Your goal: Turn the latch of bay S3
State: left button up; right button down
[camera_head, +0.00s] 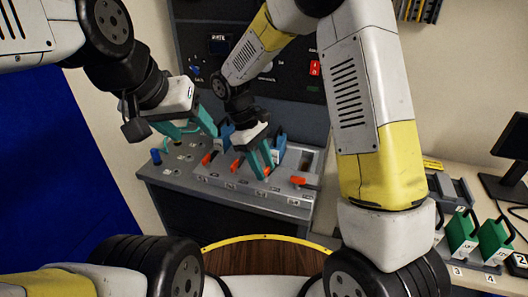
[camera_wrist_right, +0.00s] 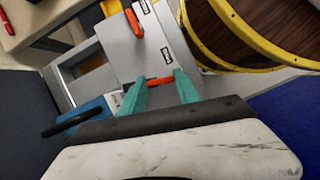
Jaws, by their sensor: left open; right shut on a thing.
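The grey bay rack (camera_head: 225,187) stands on the bench at the middle of the head view, with a row of orange latches along its front. My right gripper (camera_head: 258,162) is at the third latch from the left (camera_head: 267,171). In the right wrist view my right gripper (camera_wrist_right: 166,88) has its teal fingers on either side of this orange latch (camera_wrist_right: 159,81), shut on it. The bay labels are too small to read surely. My left gripper (camera_head: 188,128) is open and empty above the left part of the rack.
A blue module (camera_head: 278,147) with a black handle sits in the rack behind my right gripper. The rightmost orange latch (camera_head: 298,181) stands clear of it. Green modules (camera_head: 462,232) stand on the right bench. A round wooden top (camera_head: 265,257) with a yellow rim is in front.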

jog(key=shift+n+t, duration=0.4)
jog(key=shift+n, duration=0.6)
jog(key=c, duration=0.9)
grip_release()
jog(key=v, duration=0.8)
jog(key=shift+s+a, duration=0.1)
